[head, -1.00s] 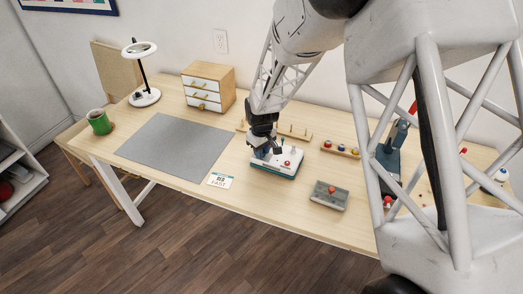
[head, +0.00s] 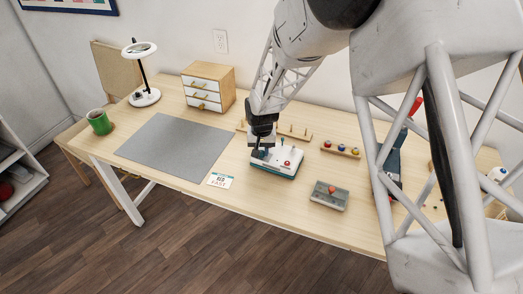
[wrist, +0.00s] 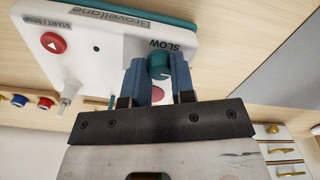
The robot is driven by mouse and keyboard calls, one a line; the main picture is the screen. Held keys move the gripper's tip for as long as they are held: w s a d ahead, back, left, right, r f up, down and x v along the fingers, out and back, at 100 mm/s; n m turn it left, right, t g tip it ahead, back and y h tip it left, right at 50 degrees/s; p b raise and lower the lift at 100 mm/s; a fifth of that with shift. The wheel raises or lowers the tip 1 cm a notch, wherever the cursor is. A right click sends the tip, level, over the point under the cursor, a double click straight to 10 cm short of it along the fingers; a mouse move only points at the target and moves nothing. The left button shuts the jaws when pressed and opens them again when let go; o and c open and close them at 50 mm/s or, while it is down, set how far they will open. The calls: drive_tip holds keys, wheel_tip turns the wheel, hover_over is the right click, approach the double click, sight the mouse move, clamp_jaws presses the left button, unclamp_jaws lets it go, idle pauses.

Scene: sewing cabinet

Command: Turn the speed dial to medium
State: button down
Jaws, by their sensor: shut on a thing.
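The white machine with a teal base (head: 291,166) stands on the table beneath my gripper (head: 260,152). In the wrist view, the machine's white top (wrist: 92,67) carries a teal dial (wrist: 158,65) next to the printed word SLOW (wrist: 165,44). My gripper (wrist: 159,75) has its two blue fingers on either side of the dial, shut on it. The fingers and the dial's own body hide its pointer and any other speed marks. A red START/STOP button (wrist: 54,43) sits at the machine's other end, and a reddish disc (wrist: 158,93) shows between the fingers.
A grey box with a red knob (head: 331,192) stands to the right of the machine. A wooden rack with pegs (head: 297,133) is close behind. A small card (head: 220,180) and a grey mat (head: 178,148) lie to the left. Wooden drawers (head: 208,85) stand farther back.

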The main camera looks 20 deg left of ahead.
sight(262, 152)
idle(0.4)
drive_tip(key=c, duration=1)
unclamp_jaws()
drive_tip(key=shift+o, duration=0.2)
drive_tip(key=shift+r, duration=3.95)
